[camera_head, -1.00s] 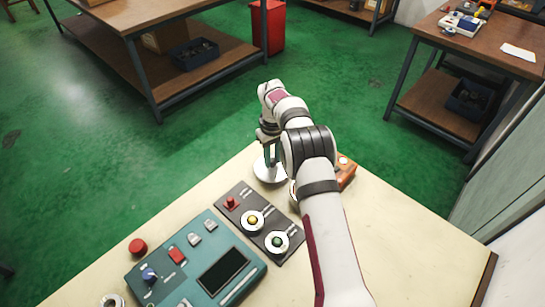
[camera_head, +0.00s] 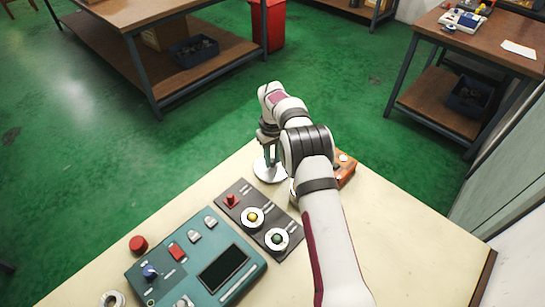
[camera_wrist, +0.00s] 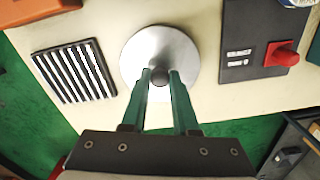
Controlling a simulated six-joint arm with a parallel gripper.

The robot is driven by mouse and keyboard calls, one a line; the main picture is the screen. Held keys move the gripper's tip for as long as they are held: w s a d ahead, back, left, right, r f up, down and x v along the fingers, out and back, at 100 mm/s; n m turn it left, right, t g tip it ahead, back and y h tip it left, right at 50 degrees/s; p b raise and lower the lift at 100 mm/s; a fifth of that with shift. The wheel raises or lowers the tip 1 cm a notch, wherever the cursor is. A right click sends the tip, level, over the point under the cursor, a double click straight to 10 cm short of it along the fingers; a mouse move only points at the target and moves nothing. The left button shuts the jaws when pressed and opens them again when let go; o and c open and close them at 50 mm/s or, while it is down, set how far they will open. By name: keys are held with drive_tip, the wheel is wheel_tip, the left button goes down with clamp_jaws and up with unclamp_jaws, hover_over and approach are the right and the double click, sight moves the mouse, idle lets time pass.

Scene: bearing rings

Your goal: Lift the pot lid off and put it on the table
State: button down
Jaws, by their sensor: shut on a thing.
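The pot lid is a round silver disc (camera_wrist: 142,45) with a small dark knob (camera_wrist: 160,77), seen from above in the wrist view. In the head view the silver disc (camera_head: 264,174) shows under my gripper near the table's far edge, partly hidden by my arm. My gripper (camera_wrist: 160,76) has green fingers on either side of the knob and is shut on it. I see no pot wall below the disc, so I cannot tell whether the lid rests on the pot or is raised. The table (camera_head: 400,240) is cream-coloured with free surface.
A dark panel with a red switch and two round buttons (camera_head: 258,222) lies left of the disc. A teal control box (camera_head: 185,270) and red knob (camera_head: 138,245) lie further left. An orange box (camera_head: 346,172) and a striped block (camera_wrist: 75,72) are on the other side. The table's right part is clear.

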drive_tip(key=c, duration=0.6)
unclamp_jaws()
drive_tip(key=shift+r, duration=3.75)
drive_tip(key=s+d+r+m, duration=0.2)
drive_tip(key=s+r+m, duration=0.1)
drive_tip(key=s+r, duration=0.45)
drive_tip(key=s+d+r+m, duration=0.2)
drive_tip(key=s+r, duration=0.5)
drive_tip(key=s, duration=0.2)
drive_tip(key=s+f+m+y, duration=0.1)
drive_tip(key=s+m, duration=0.5)
drive_tip(key=s, duration=1.9)
drive_tip(key=shift+d+f+m+y, duration=0.3)
drive_tip(key=shift+d+f+y, duration=0.1)
drive_tip(key=shift+f, duration=0.4)
